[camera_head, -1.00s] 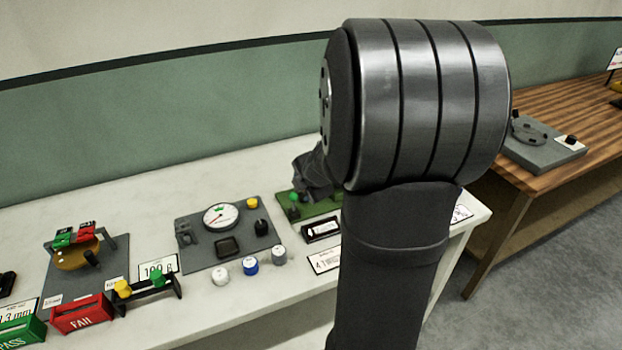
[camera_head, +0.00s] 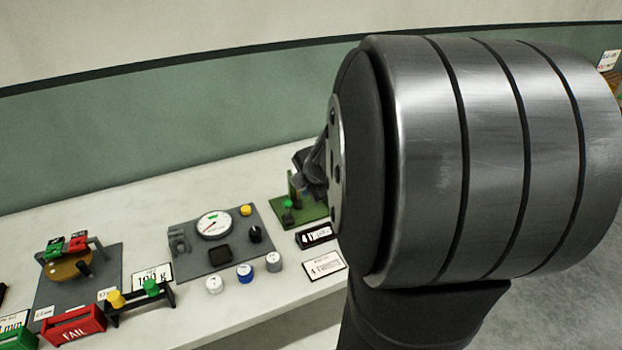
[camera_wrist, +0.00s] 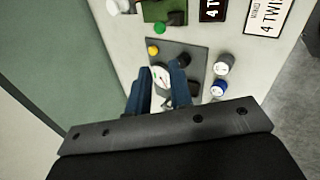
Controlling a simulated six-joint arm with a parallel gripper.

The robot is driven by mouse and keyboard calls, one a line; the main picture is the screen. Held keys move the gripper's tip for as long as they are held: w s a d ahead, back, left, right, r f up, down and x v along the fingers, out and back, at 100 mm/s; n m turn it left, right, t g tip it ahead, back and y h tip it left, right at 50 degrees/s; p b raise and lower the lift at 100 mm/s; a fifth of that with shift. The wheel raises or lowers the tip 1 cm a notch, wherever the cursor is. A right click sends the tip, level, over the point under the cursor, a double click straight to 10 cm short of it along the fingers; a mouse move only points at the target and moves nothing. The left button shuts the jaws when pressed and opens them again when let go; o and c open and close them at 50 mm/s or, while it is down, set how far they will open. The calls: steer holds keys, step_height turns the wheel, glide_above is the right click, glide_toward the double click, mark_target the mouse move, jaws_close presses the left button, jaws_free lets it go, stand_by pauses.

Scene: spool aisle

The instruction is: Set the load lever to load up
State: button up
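I cannot tell for sure which part is the load lever. A grey plate (camera_head: 196,262) carries a round dial gauge (camera_head: 214,225), a yellow knob (camera_head: 246,210), a black knob (camera_head: 255,234) and a black square block (camera_head: 220,253). The wrist view also shows the yellow knob (camera_wrist: 153,50) and the black knob (camera_wrist: 184,60). My gripper (camera_wrist: 161,92) is open, its two dark blue fingers apart, with the dial in view between them. The fingers hide part of the plate. In the head view my arm hides most of the gripper.
A green base (camera_head: 316,210) with a green knob (camera_head: 288,204) stands right of the plate. Several capped jars (camera_head: 245,272) line its front edge. A black stand (camera_head: 140,302) with yellow and green knobs and a red FAIL box (camera_head: 72,325) are left. A wall runs behind.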

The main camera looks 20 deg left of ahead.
steer(key=shift+w+a+m, duration=0.1)
steer(key=shift+w+m, duration=0.15)
steer(key=shift+m, duration=0.25)
jaws_close()
steer(key=m+g+h, duration=0.2)
steer(key=m+g, duration=0.2)
steer(key=m, duration=2.5)
glide_above(288, 209)
steer(key=w+d, duration=0.1)
steer(key=w, duration=0.2)
step_height(288, 209, down, 12)
